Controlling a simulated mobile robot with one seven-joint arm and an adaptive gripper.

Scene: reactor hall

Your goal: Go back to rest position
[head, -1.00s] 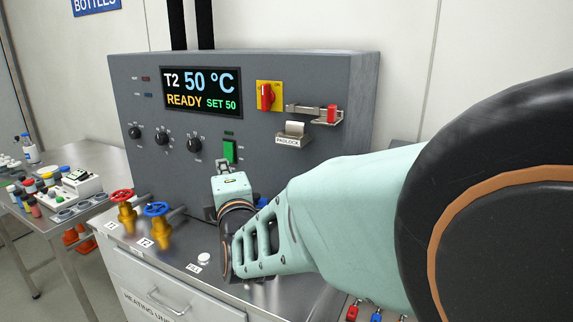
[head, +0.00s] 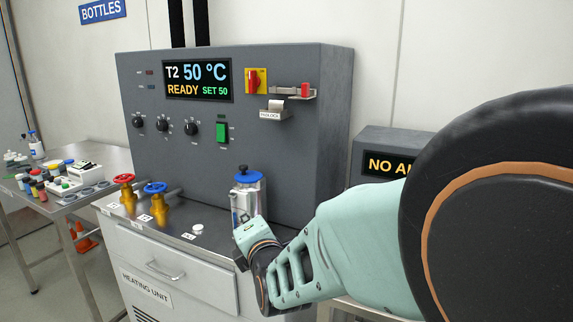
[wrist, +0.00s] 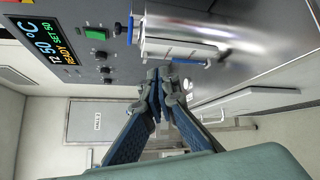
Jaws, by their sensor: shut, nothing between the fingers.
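My gripper (wrist: 166,88) is shut with nothing between its fingers. In the wrist view its two blue fingers meet at the tips. In the head view my gripper is mostly hidden behind my wrist, low in front of the heating unit's right part. A metal vessel with a blue lid (head: 248,180) stands upright on the steel top, just beyond my wrist. In the wrist view the vessel (wrist: 185,40) lies sideways in the picture, above the fingertips and apart from them. The display (head: 197,81) on the grey panel reads T2 50 °C, READY, SET 50.
A red-handled valve (head: 125,190) and a blue-handled valve (head: 157,200) stand on the unit's left. A yellow-red switch (head: 256,81) and a green button (head: 221,131) are on the panel. A side table (head: 112,158) with bottles is at left. A grey box (head: 375,145) stands at right.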

